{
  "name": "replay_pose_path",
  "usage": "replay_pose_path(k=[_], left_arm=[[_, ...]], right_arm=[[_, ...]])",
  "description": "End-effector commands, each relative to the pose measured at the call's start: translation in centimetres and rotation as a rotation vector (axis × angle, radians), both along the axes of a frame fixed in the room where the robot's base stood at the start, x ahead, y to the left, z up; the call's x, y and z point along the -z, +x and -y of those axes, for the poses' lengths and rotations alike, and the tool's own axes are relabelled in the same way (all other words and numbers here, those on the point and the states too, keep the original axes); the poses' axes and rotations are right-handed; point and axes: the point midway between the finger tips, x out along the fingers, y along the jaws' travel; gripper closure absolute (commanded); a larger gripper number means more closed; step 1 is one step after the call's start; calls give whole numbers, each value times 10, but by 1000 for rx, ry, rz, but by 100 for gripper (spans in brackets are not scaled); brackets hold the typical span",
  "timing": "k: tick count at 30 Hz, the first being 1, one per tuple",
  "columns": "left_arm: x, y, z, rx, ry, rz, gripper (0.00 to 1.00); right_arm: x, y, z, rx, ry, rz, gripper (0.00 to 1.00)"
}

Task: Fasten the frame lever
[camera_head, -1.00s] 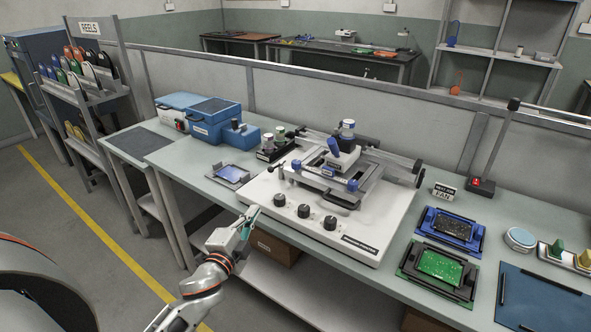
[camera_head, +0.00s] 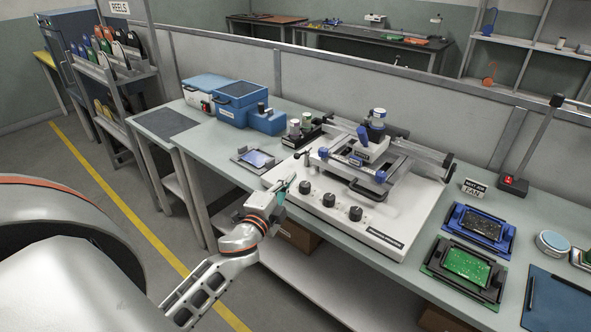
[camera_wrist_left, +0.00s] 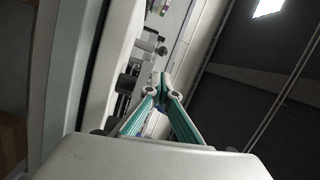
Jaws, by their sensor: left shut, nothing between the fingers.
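The white printer machine (camera_head: 330,215) stands on the bench with a grey metal frame (camera_head: 336,170) on top. I cannot tell which of these is the frame lever. My left gripper (camera_head: 291,180) is at the machine's front left edge, short of the frame, and appears to touch nothing. Its teal fingers are shut and empty, meeting at the tips in the left wrist view (camera_wrist_left: 160,78). My right gripper is out of view.
Three black knobs (camera_head: 329,200) line the machine's front. A small tray with a bluish panel (camera_head: 257,159) lies left of it, with blue boxes (camera_head: 240,98) behind. Blue and green board holders (camera_head: 464,264) lie to the right. A low partition (camera_head: 330,84) runs behind the bench.

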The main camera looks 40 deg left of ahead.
Motion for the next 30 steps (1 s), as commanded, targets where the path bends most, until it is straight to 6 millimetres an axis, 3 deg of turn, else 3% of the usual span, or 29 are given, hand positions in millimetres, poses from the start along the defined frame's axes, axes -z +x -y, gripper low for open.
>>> replay_pose_path(k=[15, 21, 30], left_arm=[[-5, 79, -15, -1, 0, 0, 100], [-6, 89, -16, -1, 1, -1, 100], [-6, 90, -16, 0, 0, 0, 100]], right_arm=[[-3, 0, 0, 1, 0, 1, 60], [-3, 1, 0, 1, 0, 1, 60], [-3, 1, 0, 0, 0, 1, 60]])
